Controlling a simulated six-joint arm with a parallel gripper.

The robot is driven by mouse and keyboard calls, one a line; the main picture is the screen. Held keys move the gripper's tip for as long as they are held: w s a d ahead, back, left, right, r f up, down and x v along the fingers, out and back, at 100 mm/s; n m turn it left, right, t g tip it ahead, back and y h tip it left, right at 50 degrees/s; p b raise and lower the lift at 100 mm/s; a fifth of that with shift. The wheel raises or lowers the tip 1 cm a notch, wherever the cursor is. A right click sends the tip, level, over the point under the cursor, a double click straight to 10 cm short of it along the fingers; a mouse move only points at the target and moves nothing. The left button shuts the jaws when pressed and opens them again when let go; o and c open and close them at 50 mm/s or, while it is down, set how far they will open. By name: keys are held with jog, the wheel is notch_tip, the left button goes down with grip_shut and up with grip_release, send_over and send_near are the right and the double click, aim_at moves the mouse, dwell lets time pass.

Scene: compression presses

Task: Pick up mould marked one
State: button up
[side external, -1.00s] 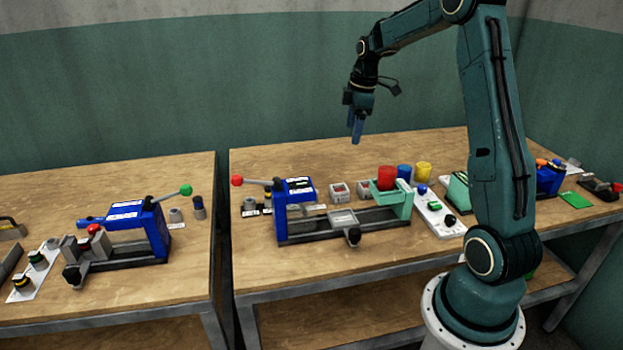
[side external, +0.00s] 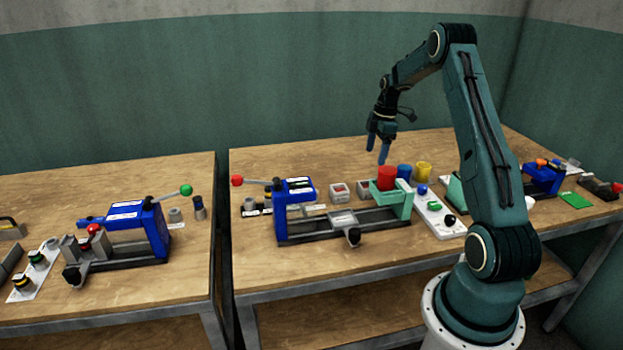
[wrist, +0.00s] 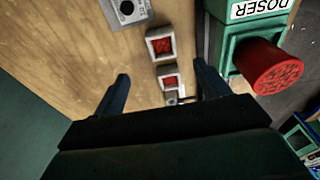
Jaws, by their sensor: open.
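Two small square grey moulds with red tops stand side by side on the right-hand table, one at the left (side external: 340,192) and one at the right (side external: 363,189). They also show in the wrist view, one higher (wrist: 160,44) and one lower (wrist: 170,78), between the finger lines. I cannot read a number on either, so I cannot tell which is marked one. My gripper (side external: 378,147) points down, open and empty, above and behind the moulds, touching nothing. Its two fingers (wrist: 161,68) are spread in the wrist view.
A blue press (side external: 295,187) with a red-knobbed lever stands left of the moulds. A green doser stand (side external: 403,203) with a red cylinder (side external: 387,178) is close on their right. Blue (side external: 404,171) and yellow (side external: 423,172) cups stand behind. The wood behind the moulds is clear.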

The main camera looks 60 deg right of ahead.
send_over(367, 185)
jog(key=s+a, duration=0.1)
notch_tip(367, 185, down, 8)
jog(key=shift+s+r, duration=0.1)
jog(key=shift+w+a+f, duration=0.1)
jog(key=shift+a+f, duration=0.05)
jog(key=shift+f, duration=0.7)
jog(key=shift+w+a+f, duration=0.1)
jog(key=shift+a+f, duration=0.1)
jog(key=shift+f, duration=0.6)
jog(key=shift+w+a+f, duration=0.1)
jog(key=shift+a+f, duration=0.05)
jog(key=shift+f, duration=0.7)
jog(key=shift+c, duration=0.2)
jog(key=c, duration=1.1)
jog(key=shift+c, duration=0.3)
jog(key=shift+r, duration=0.1)
